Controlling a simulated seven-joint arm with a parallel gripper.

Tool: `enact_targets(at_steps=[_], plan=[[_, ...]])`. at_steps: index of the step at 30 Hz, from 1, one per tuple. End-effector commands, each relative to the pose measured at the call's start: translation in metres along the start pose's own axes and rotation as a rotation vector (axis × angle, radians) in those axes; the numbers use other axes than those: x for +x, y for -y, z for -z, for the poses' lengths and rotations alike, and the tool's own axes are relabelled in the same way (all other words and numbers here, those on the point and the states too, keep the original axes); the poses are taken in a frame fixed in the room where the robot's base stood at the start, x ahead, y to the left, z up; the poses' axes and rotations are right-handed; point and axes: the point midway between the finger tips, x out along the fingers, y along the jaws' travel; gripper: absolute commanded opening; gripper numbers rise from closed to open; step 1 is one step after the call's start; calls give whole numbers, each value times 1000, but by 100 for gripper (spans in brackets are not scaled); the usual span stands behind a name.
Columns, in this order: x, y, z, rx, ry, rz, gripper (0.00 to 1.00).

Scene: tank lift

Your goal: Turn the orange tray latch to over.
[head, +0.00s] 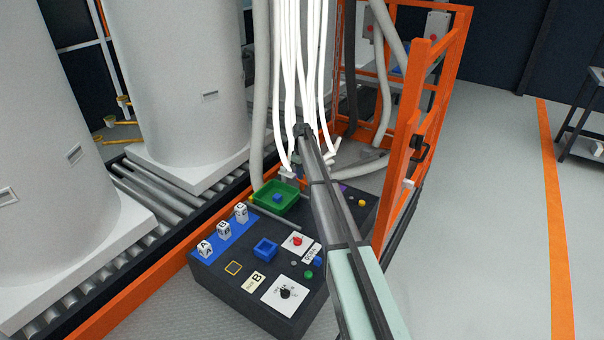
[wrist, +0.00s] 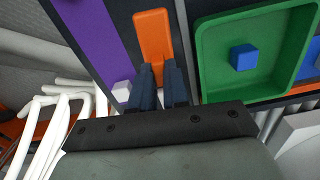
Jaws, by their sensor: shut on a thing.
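The orange tray latch (wrist: 152,35) shows in the wrist view as a flat bar on the dark panel, between the purple strip and the green tray. My gripper (wrist: 158,72) is shut on the near end of the latch. The latch runs away from the fingers, roughly straight up the picture, beside the tray and not across it. The green tray (wrist: 209,62) holds a small blue cube (wrist: 243,57). In the head view the green tray (head: 262,207) also shows, but my arm hides the latch and the fingertips.
The panel (head: 215,280) carries lettered blocks (head: 223,228), a blue square holder (head: 265,249), a red button (head: 297,241) and a black knob (head: 285,293). White hoses (head: 290,70) hang close behind my arm. An orange frame (head: 405,130) stands to the right.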

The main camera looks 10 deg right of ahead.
Motion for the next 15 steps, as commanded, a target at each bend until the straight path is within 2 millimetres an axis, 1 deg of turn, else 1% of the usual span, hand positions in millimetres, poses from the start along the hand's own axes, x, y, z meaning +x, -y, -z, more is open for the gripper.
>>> enact_targets(at_steps=[5,15], plan=[[0,0,0,134,0,0,0],[0,0,0,456,0,0,0]])
